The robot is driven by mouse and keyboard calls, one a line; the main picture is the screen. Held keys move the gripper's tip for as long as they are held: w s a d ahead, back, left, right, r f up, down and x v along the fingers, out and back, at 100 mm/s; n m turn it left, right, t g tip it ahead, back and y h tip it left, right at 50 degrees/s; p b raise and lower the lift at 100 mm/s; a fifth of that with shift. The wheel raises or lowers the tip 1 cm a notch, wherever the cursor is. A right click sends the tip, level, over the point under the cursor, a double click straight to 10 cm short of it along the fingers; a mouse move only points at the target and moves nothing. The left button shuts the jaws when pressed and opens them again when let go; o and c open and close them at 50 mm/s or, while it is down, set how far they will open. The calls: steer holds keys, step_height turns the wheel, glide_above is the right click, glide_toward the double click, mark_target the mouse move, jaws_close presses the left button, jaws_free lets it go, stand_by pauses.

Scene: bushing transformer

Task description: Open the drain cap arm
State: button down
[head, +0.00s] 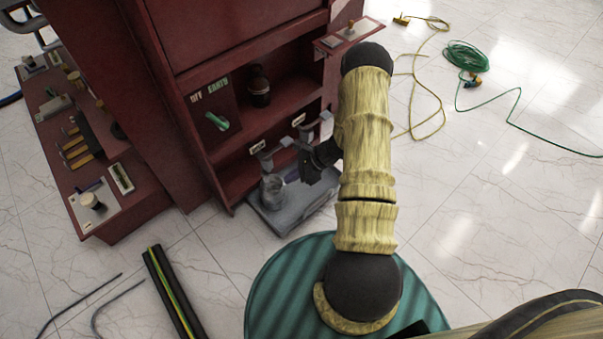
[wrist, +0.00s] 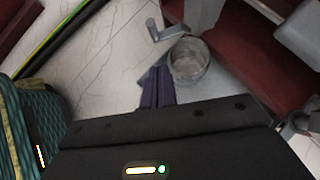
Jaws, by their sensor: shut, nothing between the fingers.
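The drain is a set of grey pipe fittings (head: 265,157) low at the front of the dark red cabinet; a grey fitting also shows at the top of the wrist view (wrist: 203,12). A small grey lever (wrist: 153,30), seemingly the drain cap arm, sticks out to the left of that fitting. A clear glass jar (wrist: 188,62) stands below it on a grey tray (head: 290,213). My gripper (wrist: 156,88) is shut and empty, its dark fingers just left of the jar and apart from the lever in the picture. In the head view my gripper (head: 308,172) partly hides the fittings.
The red cabinet (head: 225,40) has open shelves above the drain. A side bench (head: 60,130) with tools stands left. A black, green and yellow strip (head: 172,290) lies on the floor. Cables (head: 465,55) lie at upper right; the tiled floor there is mostly clear.

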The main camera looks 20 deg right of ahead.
mark_target(265, 172)
steer(key=a, duration=0.1)
steer(key=w+a+b, duration=0.1)
steer(key=a, duration=0.2)
steer(key=shift+w+a+f+b, duration=0.15)
steer(key=shift+w+f+b, duration=0.05)
steer(key=shift+f+b, duration=0.1)
